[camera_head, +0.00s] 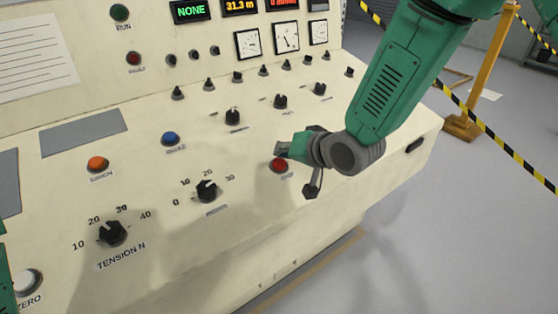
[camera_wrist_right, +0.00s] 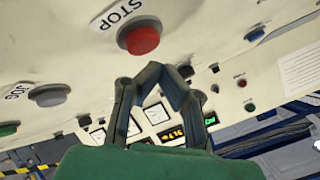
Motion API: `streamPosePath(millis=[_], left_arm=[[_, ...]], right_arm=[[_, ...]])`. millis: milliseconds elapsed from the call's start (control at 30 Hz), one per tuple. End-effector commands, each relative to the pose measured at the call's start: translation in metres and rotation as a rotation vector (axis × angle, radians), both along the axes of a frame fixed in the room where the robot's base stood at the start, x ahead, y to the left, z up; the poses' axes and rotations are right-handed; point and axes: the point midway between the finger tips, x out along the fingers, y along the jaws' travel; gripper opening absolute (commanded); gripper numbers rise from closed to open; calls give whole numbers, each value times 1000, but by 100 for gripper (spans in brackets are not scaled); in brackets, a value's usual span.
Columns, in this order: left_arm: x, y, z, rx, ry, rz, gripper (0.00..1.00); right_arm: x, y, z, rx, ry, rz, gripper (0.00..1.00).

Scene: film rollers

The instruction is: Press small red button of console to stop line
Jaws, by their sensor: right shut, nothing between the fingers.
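The small red button (camera_head: 278,165) sits on the sloped console panel (camera_head: 240,250), to the right in the head view. In the right wrist view the shut fingers (camera_wrist_right: 158,74) show below the button, with a visible gap in the picture. Whether they touch the panel cannot be told. My left gripper is not clearly in view.
An orange button (camera_head: 98,163), a blue button (camera_head: 170,138) and several black knobs (camera_head: 206,190) share the panel. A red lamp (camera_head: 134,58), gauges and displays are on the upright back panel. A yellow-black barrier tape (camera_head: 497,140) hangs beyond the console's right end.

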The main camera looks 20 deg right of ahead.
Motion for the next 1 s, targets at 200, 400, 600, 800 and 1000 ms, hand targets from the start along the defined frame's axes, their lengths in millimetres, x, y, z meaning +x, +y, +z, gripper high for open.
streamPosePath(millis=[200, 400, 600, 800, 1000], left_arm=[[0, 0, 23, 0, 0, 0, 53], [0, 0, 40, 0, 0, 0, 53], [0, 0, 42, 0, 0, 0, 53], [0, 0, 41, 0, 0, 0, 53], [0, 0, 41, 0, 0, 0, 53]], right_arm=[[-4, -1, 25, 2, -1, -1, 0], [-8, -3, 44, 1, -1, 0, 0], [-10, -4, 46, 1, 0, -1, 0], [-9, -4, 45, 1, 0, -1, 0], [-10, -4, 45, 1, -1, 0, 0]])
